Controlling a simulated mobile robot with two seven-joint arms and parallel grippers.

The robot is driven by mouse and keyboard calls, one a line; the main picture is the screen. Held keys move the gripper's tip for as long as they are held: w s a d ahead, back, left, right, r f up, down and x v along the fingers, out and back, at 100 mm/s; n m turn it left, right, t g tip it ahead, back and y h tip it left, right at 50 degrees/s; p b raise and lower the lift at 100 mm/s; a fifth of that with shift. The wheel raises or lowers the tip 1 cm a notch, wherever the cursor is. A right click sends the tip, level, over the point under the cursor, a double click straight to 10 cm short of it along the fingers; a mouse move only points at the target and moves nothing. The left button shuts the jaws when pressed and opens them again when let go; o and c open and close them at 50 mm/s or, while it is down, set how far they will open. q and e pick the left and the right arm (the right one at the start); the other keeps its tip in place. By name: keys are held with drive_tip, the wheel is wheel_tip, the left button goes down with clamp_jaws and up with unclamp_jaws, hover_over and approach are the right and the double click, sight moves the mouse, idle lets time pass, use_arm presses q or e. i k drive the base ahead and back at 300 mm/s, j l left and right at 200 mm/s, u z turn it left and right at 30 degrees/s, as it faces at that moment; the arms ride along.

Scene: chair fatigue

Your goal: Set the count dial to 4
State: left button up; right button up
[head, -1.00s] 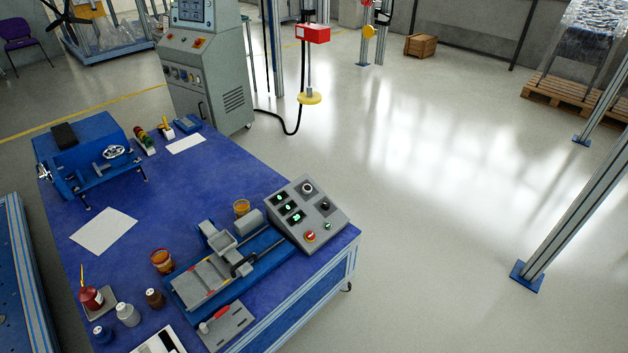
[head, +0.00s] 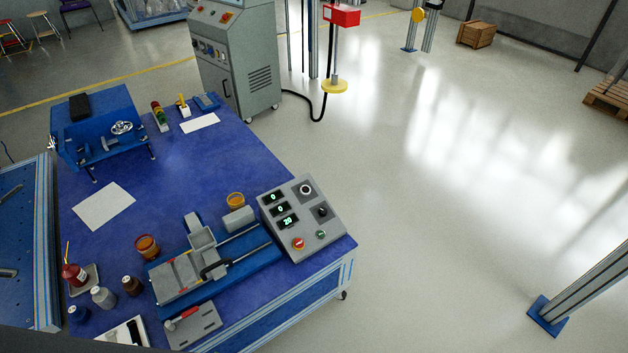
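A grey control box (head: 330,236) with a sloped panel stands at the right front corner of the blue table. Its panel has three small green displays on the left, which seem to read 0, 0 and 20. Two dark dials are on the right: an upper dial (head: 306,189) with a pale ring and a lower black dial (head: 323,211). I cannot read their labels, so I cannot tell which is the count dial. A red button (head: 298,243) and a green button (head: 321,234) sit below. Neither of my grippers is in view.
The blue table (head: 190,165) also bears a blue slide machine (head: 215,262) beside the box, several bottles, paper sheets and a blue drum machine (head: 100,130). A grey cabinet (head: 235,65) stands behind. The floor right of the table is clear.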

sight(305, 190)
drive_tip(key=i+l+u, duration=0.15)
drive_tip(key=i+l, duration=0.7)
